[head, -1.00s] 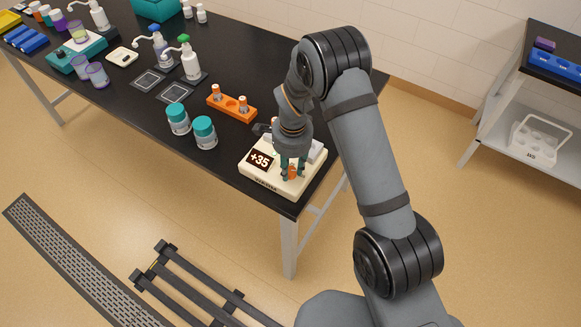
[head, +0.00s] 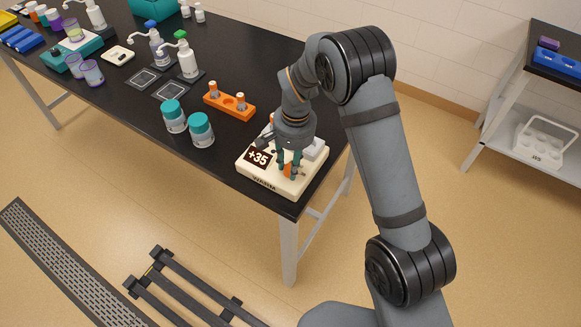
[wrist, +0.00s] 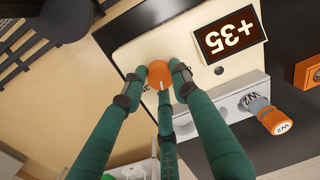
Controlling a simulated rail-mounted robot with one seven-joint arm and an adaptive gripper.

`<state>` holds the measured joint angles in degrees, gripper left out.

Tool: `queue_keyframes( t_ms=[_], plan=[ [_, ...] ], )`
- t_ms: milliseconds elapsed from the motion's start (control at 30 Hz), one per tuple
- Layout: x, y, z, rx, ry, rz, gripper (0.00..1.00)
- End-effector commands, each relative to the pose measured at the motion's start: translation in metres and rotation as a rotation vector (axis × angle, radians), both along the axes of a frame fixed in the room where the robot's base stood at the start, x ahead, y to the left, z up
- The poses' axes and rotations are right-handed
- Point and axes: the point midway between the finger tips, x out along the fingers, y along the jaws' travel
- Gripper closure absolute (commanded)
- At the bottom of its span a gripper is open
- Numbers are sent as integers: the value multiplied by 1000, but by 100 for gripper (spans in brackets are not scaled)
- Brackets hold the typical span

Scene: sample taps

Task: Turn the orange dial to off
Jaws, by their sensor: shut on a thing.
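The orange dial (wrist: 159,75) is on the front of a cream device (head: 258,180) at the table's near right corner. The device's display (wrist: 230,36) reads +35. My gripper (wrist: 155,85) has its green fingers closed around the dial, touching it on several sides. In the head view my gripper (head: 288,165) points down over the device, and only a little of the orange dial (head: 287,171) shows between the fingers.
An orange rack (head: 229,103) with small vials stands behind the device. Two teal-lidded jars (head: 201,130) stand to its left. In the wrist view an orange-and-grey vial marked W2 (wrist: 268,115) lies in a grey holder beside the display.

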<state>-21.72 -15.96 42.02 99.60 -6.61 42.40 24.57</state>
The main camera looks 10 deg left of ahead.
Motion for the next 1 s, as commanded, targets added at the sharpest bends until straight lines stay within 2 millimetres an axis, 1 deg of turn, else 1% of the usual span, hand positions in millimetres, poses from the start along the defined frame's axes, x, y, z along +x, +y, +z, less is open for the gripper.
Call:
queue_keyframes(
  t_ms=[33, 1000],
  plan=[
    [5, 0, -1, 4, -9, 42, 98],
    [5, 3, 2, 2, -13, 965, 98]
  ],
)
